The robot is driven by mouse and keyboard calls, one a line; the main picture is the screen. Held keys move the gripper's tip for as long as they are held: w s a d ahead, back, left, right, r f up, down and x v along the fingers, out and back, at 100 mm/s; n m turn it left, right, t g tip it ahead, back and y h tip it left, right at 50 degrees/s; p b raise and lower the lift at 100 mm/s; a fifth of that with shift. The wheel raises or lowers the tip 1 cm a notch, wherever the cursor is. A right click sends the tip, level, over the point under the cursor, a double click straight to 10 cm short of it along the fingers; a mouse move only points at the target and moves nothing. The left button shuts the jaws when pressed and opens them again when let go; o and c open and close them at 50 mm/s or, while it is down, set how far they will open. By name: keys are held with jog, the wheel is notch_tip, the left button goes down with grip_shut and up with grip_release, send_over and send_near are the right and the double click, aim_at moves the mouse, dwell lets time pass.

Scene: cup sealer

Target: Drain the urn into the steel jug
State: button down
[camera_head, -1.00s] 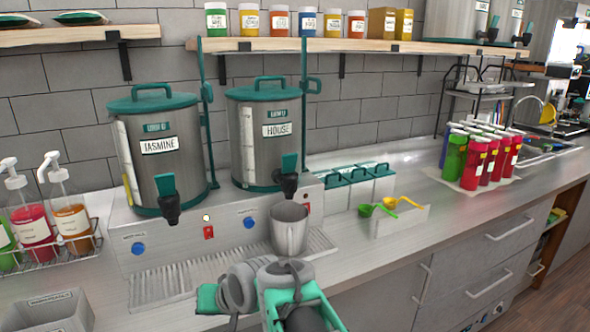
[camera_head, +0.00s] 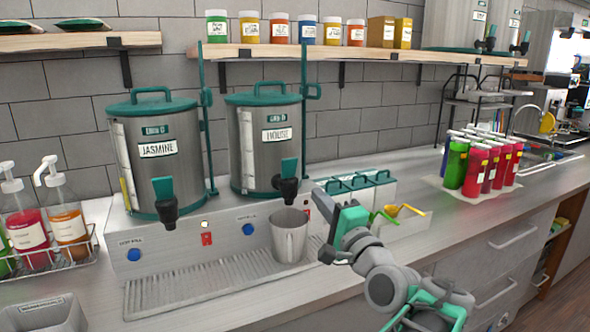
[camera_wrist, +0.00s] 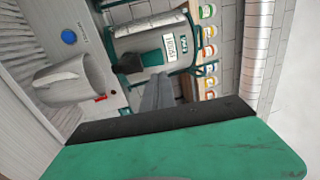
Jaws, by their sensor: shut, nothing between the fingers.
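The steel jug (camera_head: 289,240) stands upright on the drip tray below the tap of the HOUSE urn (camera_head: 262,155). That tap has a black spout (camera_head: 286,190) and a green lever (camera_head: 289,168). The JASMINE urn (camera_head: 158,170) stands to the left with a similar tap. My gripper (camera_head: 321,199) is shut and empty, to the right of the jug and tap, apart from both. In the wrist view its fingers (camera_wrist: 160,88) point toward the HOUSE urn, with the green lever (camera_wrist: 153,58) just beyond the tips and the jug (camera_wrist: 65,82) at left. The jug's contents are hidden.
The ribbed drip tray (camera_head: 190,286) has free room left of the jug. White bins with green lids (camera_head: 372,184) and a scoop holder (camera_head: 405,226) stand right of my gripper. Bottles in a rack (camera_head: 70,248) stand far left. A shelf (camera_head: 300,48) hangs above.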

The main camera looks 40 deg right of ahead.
aim_at(291, 162)
jog(key=p+x, duration=0.3)
jog(key=x, duration=0.9)
jog(key=shift+r+p, duration=0.1)
jog(key=shift+p, duration=0.2)
jog(key=shift+w+d, duration=0.2)
jog(key=shift+w, duration=0.35)
jog(key=shift+d, duration=0.1)
